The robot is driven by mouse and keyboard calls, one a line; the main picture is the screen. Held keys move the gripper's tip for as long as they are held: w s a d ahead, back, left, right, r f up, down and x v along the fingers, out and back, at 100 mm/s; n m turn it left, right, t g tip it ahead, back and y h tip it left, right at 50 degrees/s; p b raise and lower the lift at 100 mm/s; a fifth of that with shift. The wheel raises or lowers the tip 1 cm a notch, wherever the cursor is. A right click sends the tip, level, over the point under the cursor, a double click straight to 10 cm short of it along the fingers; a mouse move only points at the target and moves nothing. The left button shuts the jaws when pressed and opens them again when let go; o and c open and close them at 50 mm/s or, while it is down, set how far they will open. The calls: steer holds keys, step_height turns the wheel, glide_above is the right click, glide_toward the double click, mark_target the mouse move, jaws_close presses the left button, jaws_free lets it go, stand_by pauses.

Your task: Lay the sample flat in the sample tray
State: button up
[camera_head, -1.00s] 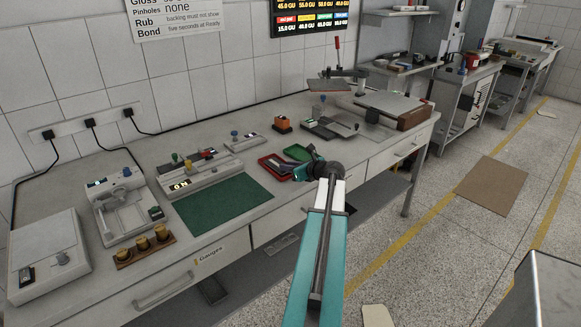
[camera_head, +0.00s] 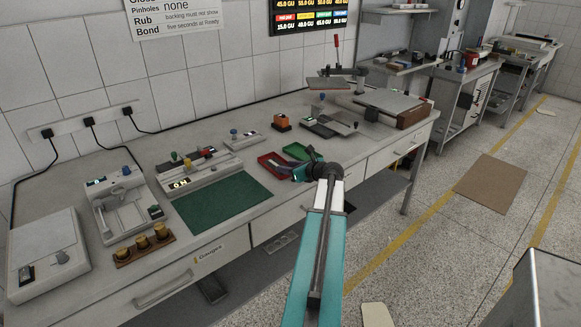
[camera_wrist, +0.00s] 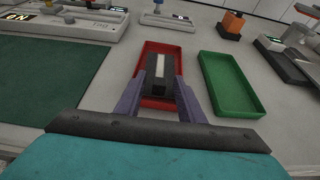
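My gripper (camera_wrist: 160,82) is above the red tray (camera_wrist: 187,63) in the wrist view. Its two purple-grey fingers stand on either side of a dark block with a pale strip on top (camera_wrist: 158,68) and look closed on its sides. I cannot tell whether this block is or holds the sample. The block covers part of the red tray's floor; its height above the tray is unclear. A green tray (camera_wrist: 231,84), empty, lies just to the right. In the head view my gripper (camera_head: 297,173) is low at the right end of the red tray (camera_head: 268,161).
A green mat (camera_head: 222,203) lies left of the trays, with a gauge device (camera_head: 201,172) behind it. An orange block (camera_wrist: 233,22) and a flat grey device (camera_head: 328,124) stand behind and right. The bench's front edge is close to the trays.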

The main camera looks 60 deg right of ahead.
steer(key=shift+r, duration=0.1)
steer(key=b+v, duration=0.1)
steer(key=v, duration=1.1)
steer(key=shift+w+r, duration=0.1)
steer(key=shift+w, duration=0.05)
stand_by(0.6)
